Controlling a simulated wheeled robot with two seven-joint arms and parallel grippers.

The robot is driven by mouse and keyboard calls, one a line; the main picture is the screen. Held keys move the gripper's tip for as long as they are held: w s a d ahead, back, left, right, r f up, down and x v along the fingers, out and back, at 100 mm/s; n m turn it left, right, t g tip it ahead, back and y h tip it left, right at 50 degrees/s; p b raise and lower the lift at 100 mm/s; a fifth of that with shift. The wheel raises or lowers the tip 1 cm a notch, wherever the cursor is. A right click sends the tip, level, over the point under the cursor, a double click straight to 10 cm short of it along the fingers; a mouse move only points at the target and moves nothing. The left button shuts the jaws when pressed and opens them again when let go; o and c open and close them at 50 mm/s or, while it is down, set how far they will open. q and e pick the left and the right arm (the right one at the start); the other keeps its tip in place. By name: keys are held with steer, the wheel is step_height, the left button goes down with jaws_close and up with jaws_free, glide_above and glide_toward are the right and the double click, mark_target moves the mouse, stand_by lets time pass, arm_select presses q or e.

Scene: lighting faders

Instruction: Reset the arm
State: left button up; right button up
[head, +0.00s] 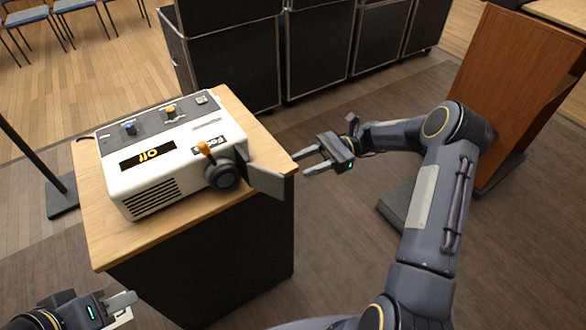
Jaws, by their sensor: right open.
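My right gripper (313,160) is open and empty, just off the right edge of the wooden-topped stand, with its fingers pointing left. My right arm (425,200) is bent at the elbow on the right side of the view.
The stand (110,250) has a light wooden top and dark sides. A grey plate (266,182) juts from the box past the stand's edge, near my right gripper. Black cases (315,55) stand behind. A wooden lectern (520,90) is at right. Dark floor between is clear.

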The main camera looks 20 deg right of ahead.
steer(key=shift+w+d, duration=0.1)
steer(key=shift+d, duration=0.65)
steer(key=s+a+r+n+t+h+p, duration=0.1)
steer(key=s+a+r+n+h+p, duration=0.15)
steer(key=s+r+n+h, duration=0.7)
steer(key=s+r+n+t+h+p, duration=0.1)
steer(key=s+n+t+h, duration=0.3)
steer(key=s, duration=1.2)
steer(key=r+n+t, duration=0.1)
steer(key=t, duration=0.2)
steer(key=shift+r+t, duration=0.3)
steer(key=shift+r, duration=0.1)
steer(key=shift+h, duration=0.25)
